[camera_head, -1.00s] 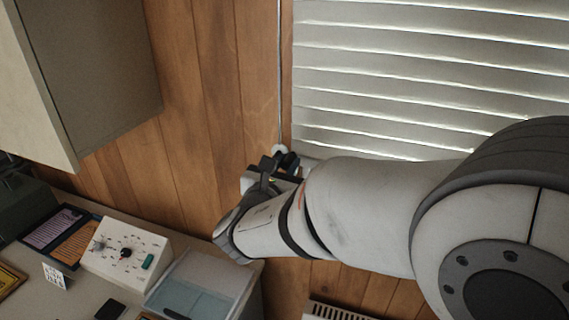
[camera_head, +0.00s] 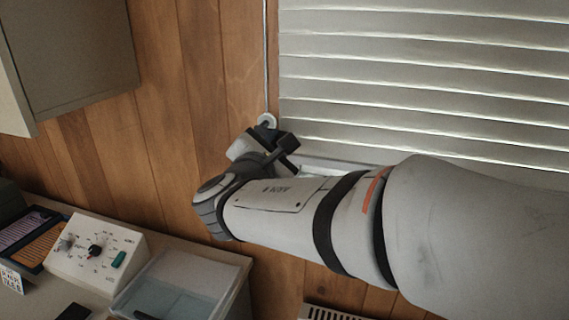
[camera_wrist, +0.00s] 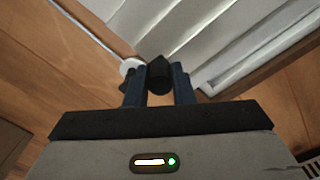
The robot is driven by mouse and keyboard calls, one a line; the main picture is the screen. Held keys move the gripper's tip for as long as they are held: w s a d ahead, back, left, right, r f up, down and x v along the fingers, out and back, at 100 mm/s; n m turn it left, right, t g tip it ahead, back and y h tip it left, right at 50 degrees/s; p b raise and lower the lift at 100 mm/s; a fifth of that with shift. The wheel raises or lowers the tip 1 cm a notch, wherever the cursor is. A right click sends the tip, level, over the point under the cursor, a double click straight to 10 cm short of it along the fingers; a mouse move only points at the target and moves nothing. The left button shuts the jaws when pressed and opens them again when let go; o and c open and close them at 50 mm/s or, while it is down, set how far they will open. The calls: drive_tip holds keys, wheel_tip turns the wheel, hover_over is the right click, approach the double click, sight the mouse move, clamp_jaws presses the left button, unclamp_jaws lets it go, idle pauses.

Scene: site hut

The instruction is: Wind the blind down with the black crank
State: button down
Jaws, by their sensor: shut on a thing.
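The white slatted blind (camera_head: 420,70) covers the window in the upper right of the head view and fills the top of the wrist view (camera_wrist: 230,35). A pale round crank mount (camera_head: 266,121) sits on the wood wall beside the blind's lower left edge, under a thin vertical cord. In the wrist view the black crank (camera_wrist: 160,75) shows end-on between my two dark blue fingers. My gripper (camera_wrist: 160,88) is shut on it. In the head view my gripper (camera_head: 276,150) is just below the mount, and my wrist hides much of the crank.
A grey cabinet (camera_head: 75,60) hangs at upper left. Below it a desk holds a white control box (camera_head: 95,252) and a clear-lidded container (camera_head: 180,285). A vent or heater (camera_head: 330,313) shows at the bottom. The wood wall between cabinet and blind is bare.

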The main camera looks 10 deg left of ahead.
wheel_tip(320, 180, down, 2)
drive_tip(key=m+b, duration=0.2)
drive_tip(key=b, duration=0.2)
drive_tip(key=shift+a+f+b, duration=0.1)
drive_tip(key=shift+b, duration=0.25)
drive_tip(key=m+b, duration=0.1)
drive_tip(key=b, duration=0.1)
drive_tip(key=m+b, duration=0.1)
drive_tip(key=b, duration=0.1)
drive_tip(key=shift+a+f+m, duration=0.2)
drive_tip(key=shift+f+m, duration=0.05)
drive_tip(key=shift+m, duration=0.15)
drive_tip(key=c, duration=1.3)
unclamp_jaws()
drive_tip(key=shift+r, duration=0.1)
drive_tip(key=shift+o, duration=0.2)
